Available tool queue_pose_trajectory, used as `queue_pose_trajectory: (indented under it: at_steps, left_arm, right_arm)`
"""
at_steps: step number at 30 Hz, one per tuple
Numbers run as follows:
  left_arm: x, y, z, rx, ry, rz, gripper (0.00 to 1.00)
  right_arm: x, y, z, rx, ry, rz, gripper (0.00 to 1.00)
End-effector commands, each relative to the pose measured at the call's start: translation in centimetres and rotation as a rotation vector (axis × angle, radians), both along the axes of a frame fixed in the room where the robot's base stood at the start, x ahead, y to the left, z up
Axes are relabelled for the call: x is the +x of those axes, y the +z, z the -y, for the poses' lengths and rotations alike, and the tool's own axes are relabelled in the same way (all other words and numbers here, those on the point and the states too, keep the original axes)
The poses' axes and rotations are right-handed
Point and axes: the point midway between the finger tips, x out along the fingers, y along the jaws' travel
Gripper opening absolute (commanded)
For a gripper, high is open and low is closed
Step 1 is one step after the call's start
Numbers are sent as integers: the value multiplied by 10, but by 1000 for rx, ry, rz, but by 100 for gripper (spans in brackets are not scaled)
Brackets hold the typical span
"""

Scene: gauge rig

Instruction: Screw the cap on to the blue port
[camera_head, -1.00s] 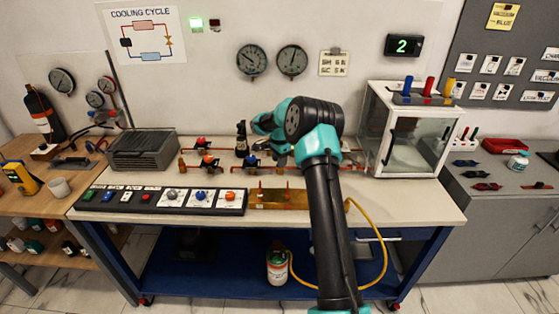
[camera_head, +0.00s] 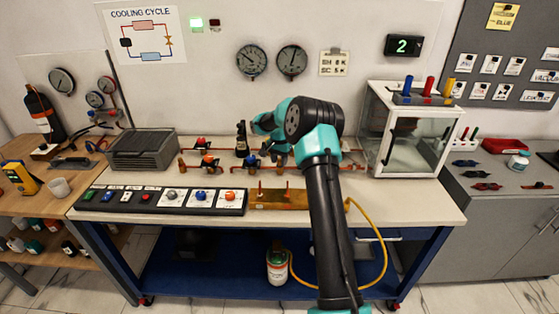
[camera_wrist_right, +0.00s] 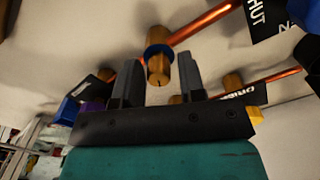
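In the right wrist view a brass port with a blue ring (camera_wrist_right: 159,49) stands on a copper pipe. A brass end piece (camera_wrist_right: 158,72) projects below the ring; I cannot tell whether it is the cap or the bare port end. My right gripper (camera_wrist_right: 157,82) is open, its two dark fingers on either side of this brass piece with a visible gap on both sides. In the head view the right gripper (camera_head: 277,153) is over the pipework at the back of the bench, and the arm partly hides that area. My left gripper is not in view.
Valves with red and blue knobs (camera_head: 208,161) line the pipes left of the gripper. A brass-coloured tray (camera_head: 278,204) and a black control panel (camera_head: 160,199) lie in front. A clear-sided cabinet (camera_head: 412,140) stands right. The bench top (camera_head: 410,202) is clear at front right.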

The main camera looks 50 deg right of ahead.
Motion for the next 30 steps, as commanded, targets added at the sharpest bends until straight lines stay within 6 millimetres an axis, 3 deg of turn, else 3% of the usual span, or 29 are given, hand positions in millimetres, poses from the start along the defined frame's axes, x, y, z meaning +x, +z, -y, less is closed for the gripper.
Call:
queue_pose_trajectory:
  at_steps: [7,16,27,30]
  left_arm:
    - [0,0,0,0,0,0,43]
    - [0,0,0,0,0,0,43]
    - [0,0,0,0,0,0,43]
    - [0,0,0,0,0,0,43]
  right_arm:
    - [0,0,0,0,206,0,37]
    - [0,0,0,0,235,0,36]
    - [0,0,0,0,234,0,1]
    - [1,0,0,0,229,1,0]
